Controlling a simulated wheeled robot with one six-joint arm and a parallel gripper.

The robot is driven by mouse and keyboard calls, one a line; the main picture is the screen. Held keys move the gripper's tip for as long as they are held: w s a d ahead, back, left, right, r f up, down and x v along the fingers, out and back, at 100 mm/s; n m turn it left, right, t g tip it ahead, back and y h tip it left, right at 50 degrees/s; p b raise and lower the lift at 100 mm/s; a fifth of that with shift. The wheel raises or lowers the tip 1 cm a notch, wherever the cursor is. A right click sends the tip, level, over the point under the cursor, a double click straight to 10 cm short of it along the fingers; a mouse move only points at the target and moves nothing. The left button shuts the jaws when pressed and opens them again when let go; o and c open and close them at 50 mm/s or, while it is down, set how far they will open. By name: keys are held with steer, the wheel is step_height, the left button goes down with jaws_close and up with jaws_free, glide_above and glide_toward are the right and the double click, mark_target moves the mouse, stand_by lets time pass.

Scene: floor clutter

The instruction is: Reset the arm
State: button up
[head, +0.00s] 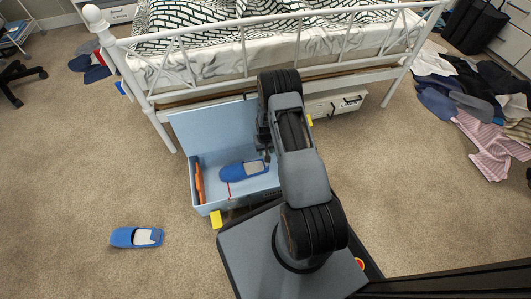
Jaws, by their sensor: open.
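My gripper (265,154) points down over the right part of an open light-blue box (209,205). It is open, partly hidden by my arm, and I see nothing held in it. A blue slipper with a pale insole (236,172) lies inside the box, just left of and below the gripper. An orange item (199,183) leans along the box's left wall. A second blue slipper (136,237) lies on the carpet at the lower left. My arm hides the right side of the box.
A white metal bed frame (160,129) stands behind the box, with a pale storage box (334,103) under it. Clothes (490,145) are heaped at the right. A chair base (18,80) stands at the far left. Carpet around the lone slipper is clear.

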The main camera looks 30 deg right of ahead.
steer(key=s+a+r+n+t+p, duration=0.1)
steer(key=a+r+p, duration=0.2)
steer(key=r+p, duration=1.4)
steer(key=s+a+r+t+p, duration=0.1)
steer(key=a+r+p, duration=0.15)
steer(key=r, duration=2.85)
steer(key=s+a+r+p, duration=0.2)
steer(key=s+r+p, duration=0.3)
steer(key=r, duration=0.6)
steer(key=s+a+r+n+t+p, duration=0.1)
steer(key=s+a+r+p, duration=0.1)
steer(key=s+r+p, duration=0.4)
steer(key=s+a+r+p, duration=0.2)
steer(key=s+r+p, duration=0.4)
steer(key=r, duration=1)
steer(key=p, duration=0.2)
steer(key=shift+s+r+t+p, duration=0.15)
steer(key=shift+r+t+p, duration=0.15)
steer(key=shift+r+p, duration=0.1)
